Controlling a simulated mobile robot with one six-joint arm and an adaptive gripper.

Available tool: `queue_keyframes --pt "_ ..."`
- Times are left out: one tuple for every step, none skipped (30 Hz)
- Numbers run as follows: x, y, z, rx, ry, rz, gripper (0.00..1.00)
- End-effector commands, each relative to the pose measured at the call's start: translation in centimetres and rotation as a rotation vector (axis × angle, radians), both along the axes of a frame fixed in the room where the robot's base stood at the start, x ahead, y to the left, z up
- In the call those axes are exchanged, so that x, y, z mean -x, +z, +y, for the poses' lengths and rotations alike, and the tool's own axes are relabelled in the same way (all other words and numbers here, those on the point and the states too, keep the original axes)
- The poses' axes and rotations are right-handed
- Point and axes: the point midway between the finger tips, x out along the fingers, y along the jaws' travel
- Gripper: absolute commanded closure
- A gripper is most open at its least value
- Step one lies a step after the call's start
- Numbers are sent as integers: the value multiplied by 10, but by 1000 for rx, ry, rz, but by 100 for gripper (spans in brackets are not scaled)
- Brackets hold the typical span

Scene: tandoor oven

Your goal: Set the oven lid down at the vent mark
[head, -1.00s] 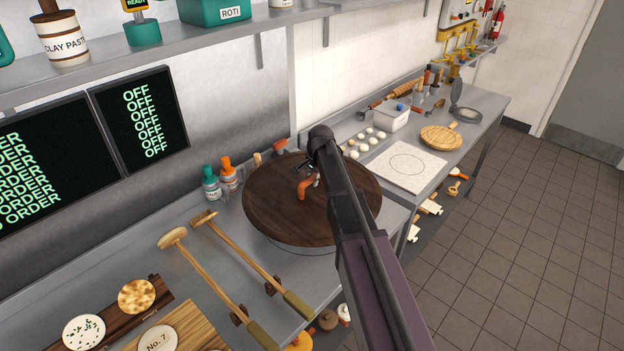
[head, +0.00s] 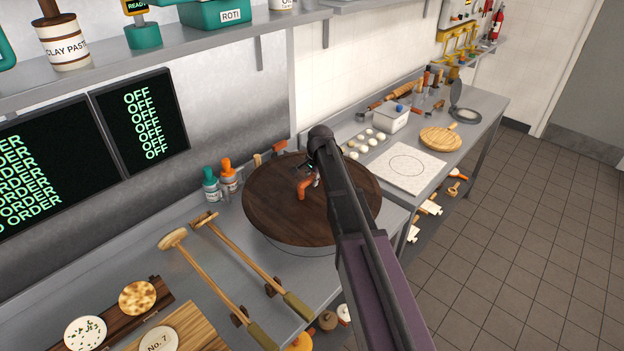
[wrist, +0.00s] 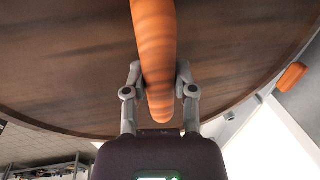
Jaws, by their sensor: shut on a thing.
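The oven lid (head: 270,210) is a large round dark wooden disc with an orange-brown handle (head: 303,188). In the head view it lies about level over the oven top, and I cannot tell whether it rests there or hangs just above. My gripper (head: 314,172) comes down over its middle, partly hidden by my arm. In the wrist view my gripper (wrist: 160,92) is shut on the handle (wrist: 155,50), one finger on each side, with the lid's wood (wrist: 70,60) behind. I cannot make out a vent mark; the lid and my arm hide much of the oven top.
Two long wooden-handled tools (head: 215,280) lie left of the lid on the steel counter. Teal and orange-capped bottles (head: 222,182) stand close behind its left edge. A floured board (head: 403,167) and dough balls (head: 368,138) are on the right counter.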

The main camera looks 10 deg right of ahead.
Motion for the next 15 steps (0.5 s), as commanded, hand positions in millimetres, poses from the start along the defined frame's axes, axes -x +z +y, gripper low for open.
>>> queue_keyframes --pt "0 5 0 -1 0 -1 100" --pt "0 6 0 -1 0 -1 100" --pt "0 8 0 -1 0 -1 100" --pt "0 9 0 -1 0 -1 100" --pt "0 11 0 -1 0 -1 100" --pt "0 12 0 -1 0 -1 100" --pt "0 14 0 -1 0 -1 100" --pt "0 15 0 -1 0 -1 100" --pt "0 17 0 -1 0 -1 100" --pt "0 18 0 -1 0 -1 100" --pt "0 19 0 -1 0 -1 100" --pt "0 21 0 -1 0 -1 100" --pt "0 22 0 -1 0 -1 100" --pt "0 24 0 -1 0 -1 100" --pt "0 25 0 -1 0 -1 100"
